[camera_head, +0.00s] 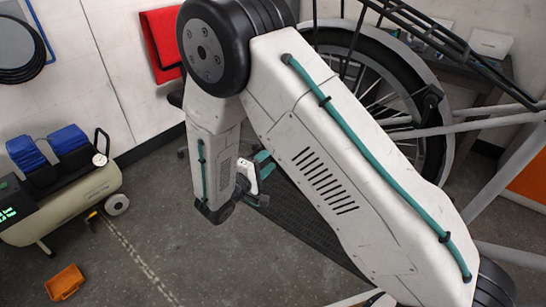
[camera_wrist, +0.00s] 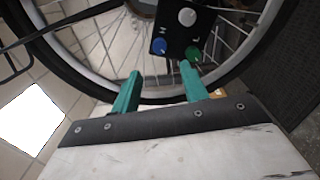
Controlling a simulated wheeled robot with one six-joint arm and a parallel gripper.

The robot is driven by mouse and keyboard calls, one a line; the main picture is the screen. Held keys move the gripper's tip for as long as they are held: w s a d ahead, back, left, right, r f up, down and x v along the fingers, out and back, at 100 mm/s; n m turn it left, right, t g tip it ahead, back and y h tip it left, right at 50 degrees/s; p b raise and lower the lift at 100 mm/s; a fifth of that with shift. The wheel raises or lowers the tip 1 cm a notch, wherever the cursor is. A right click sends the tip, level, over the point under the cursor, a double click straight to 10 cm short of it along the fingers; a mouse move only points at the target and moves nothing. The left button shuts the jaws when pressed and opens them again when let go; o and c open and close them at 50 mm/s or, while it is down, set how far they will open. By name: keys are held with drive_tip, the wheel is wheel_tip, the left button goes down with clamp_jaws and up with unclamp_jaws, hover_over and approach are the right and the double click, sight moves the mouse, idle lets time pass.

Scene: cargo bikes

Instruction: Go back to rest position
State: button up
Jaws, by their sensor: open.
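My gripper (camera_wrist: 160,82) is open in the wrist view, with its two teal fingers apart and nothing between them. In the head view my gripper (camera_head: 262,178) shows small, partly behind my white arm. I cannot make the box out in the head view.
A bike wheel (camera_head: 441,150) and frame stand at the right, partly behind my arm. A beige compressor (camera_head: 65,205) and an orange tray (camera_head: 64,282) are on the floor at left. A red cloth (camera_head: 163,45) hangs on the wall. Floor between is mostly clear.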

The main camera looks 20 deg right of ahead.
idle(0.4)
drive_tip(key=s+d+r+m+g+y, duration=0.1)
drive_tip(key=s+d+r+g, duration=0.25)
drive_tip(key=s+g, duration=0.35)
drive_tip(key=s+d+r+m+g+y, duration=0.1)
drive_tip(key=s+d+r+g, duration=0.2)
drive_tip(key=s+d+g, duration=0.35)
drive_tip(key=s+d+r+m+t+y, duration=0.1)
drive_tip(key=s+r+m+t+y, duration=0.3)
drive_tip(key=s+r+y, duration=0.8)
drive_tip(key=s+r+m, duration=0.2)
drive_tip(key=s+r, duration=0.2)
drive_tip(key=s, duration=0.3)
drive_tip(key=shift+s+r+y, duration=0.2)
drive_tip(key=shift+r+y, duration=0.1)
drive_tip(key=shift+r, duration=0.1)
